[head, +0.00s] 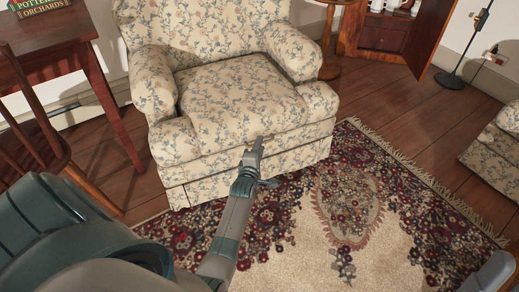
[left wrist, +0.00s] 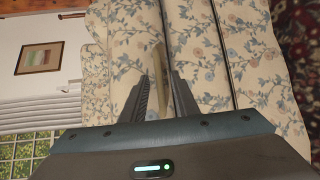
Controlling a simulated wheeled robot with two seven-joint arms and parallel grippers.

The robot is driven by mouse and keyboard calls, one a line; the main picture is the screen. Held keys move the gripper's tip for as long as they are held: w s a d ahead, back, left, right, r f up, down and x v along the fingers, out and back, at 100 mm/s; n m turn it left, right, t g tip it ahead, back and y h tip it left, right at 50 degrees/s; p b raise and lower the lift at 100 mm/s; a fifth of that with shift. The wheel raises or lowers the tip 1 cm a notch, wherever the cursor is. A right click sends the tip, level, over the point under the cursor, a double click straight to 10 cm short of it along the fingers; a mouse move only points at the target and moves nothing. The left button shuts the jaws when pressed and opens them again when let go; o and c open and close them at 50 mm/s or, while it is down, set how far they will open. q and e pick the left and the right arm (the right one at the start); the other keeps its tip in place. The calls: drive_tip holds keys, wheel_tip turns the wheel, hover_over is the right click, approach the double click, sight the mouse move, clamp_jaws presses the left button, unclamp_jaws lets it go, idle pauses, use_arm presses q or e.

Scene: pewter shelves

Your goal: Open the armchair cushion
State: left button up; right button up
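The armchair (head: 215,60) has cream floral fabric and stands at the top middle of the head view. Its seat cushion (head: 240,95) lies flat between the two arms. My left gripper (head: 258,148) is at the cushion's front edge, pointing at the chair. In the left wrist view, the two dark fingers (left wrist: 158,76) stand slightly apart, with a thin beige strip (left wrist: 155,65) between or just beyond their tips. I cannot tell whether they touch it. Floral fabric (left wrist: 205,50) fills the view behind the fingers. My right gripper is not in view.
A patterned rug (head: 345,215) covers the floor before the armchair. A wooden table (head: 50,50) and chair (head: 35,150) stand at left. Another floral seat (head: 497,145) is at right. A small round table (head: 330,70) and an open cabinet (head: 385,38) stand behind.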

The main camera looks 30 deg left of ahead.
use_arm(q)
drive_tip(key=shift+w, duration=0.1)
clamp_jaws()
drive_tip(key=shift+r, duration=0.1)
idle(0.3)
